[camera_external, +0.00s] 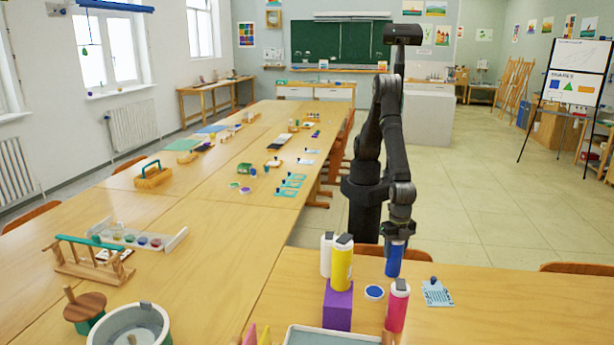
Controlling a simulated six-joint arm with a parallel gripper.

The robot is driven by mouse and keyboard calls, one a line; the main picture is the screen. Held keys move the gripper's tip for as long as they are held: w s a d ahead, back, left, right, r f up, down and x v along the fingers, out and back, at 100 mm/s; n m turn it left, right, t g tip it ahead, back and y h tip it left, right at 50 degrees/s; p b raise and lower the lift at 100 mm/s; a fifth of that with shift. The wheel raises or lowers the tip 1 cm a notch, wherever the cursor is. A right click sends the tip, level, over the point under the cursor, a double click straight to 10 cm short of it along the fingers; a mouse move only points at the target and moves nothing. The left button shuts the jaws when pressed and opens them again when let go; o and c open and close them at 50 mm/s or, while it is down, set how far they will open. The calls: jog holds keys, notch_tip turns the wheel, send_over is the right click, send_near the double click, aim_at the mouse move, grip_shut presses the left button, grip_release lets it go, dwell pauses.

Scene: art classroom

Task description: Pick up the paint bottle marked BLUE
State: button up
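A blue bottle (395,260) is upright at the near table, right of the yellow bottle. My gripper (399,238) points down at its top, and the bottle's upper end is hidden by the gripper. The fingers are too small and dark to tell whether they are closed on it. I cannot tell whether the bottle's base touches the table, and no marking on it is readable. A yellow bottle (341,266) stands on a purple block (337,308). A white bottle (326,258) stands just behind it. A pink-red bottle (397,310) stands in front of the blue one.
A small round blue-topped dish or lid (374,292) and a light blue card (437,293) lie near the bottles. A grey tray (330,338) is at the front edge. The table (530,305) is clear to the right. A long table with art supplies extends behind left.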

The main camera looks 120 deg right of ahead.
jog(key=c, duration=0.6)
jog(key=shift+o, duration=0.2)
jog(key=shift+r, duration=0.1)
